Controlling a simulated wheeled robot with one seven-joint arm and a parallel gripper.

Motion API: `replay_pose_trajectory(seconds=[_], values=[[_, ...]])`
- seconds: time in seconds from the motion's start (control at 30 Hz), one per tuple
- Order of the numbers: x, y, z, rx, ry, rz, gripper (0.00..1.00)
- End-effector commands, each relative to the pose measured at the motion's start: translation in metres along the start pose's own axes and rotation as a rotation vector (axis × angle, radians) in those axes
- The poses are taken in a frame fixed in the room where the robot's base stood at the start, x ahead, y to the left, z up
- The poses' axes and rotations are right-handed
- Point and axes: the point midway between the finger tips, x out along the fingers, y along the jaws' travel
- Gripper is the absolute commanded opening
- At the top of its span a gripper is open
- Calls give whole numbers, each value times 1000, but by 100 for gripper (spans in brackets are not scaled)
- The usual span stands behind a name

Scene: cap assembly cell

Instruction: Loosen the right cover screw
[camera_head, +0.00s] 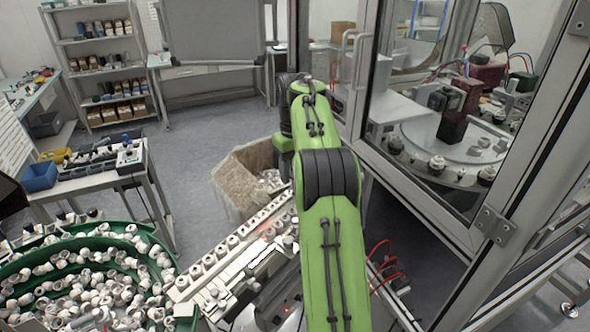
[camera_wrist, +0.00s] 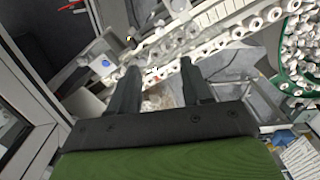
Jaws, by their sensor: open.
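My gripper (camera_wrist: 160,85) shows in the wrist view with its two dark fingers apart and nothing between them. It hangs above the linear feeder track (camera_wrist: 225,22), which carries a row of white caps. In the head view my green arm reaches down over the same feeder track (camera_head: 215,262), and the arm hides my gripper there. I cannot make out the right cover screw in either view. A small light-coloured block with a round blue mark (camera_wrist: 103,65) lies left of the fingers in the wrist view.
A green bowl feeder (camera_head: 85,275) full of white caps stands at the lower left. A glass-walled cabinet (camera_head: 430,110) with a metal frame stands close on the right. A cardboard box (camera_head: 240,180) sits behind the track. Red hoses (camera_head: 385,268) rise right of my arm.

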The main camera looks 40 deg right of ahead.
Motion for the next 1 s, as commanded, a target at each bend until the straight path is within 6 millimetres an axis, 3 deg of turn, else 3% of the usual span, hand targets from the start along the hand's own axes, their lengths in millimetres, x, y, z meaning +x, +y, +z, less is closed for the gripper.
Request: replay_pose_trajectory(seconds=[0.17, 0.4, 0.5, 0.67, 1.0], values=[[5, 4, 11, 17, 64, 20, 49], [21, -2, 60, 90, 331, 32, 49], [20, -7, 69, 105, 383, 22, 49], [31, -8, 64, 106, 390, 17, 49], [108, -4, 32, 105, 387, 19, 49]])
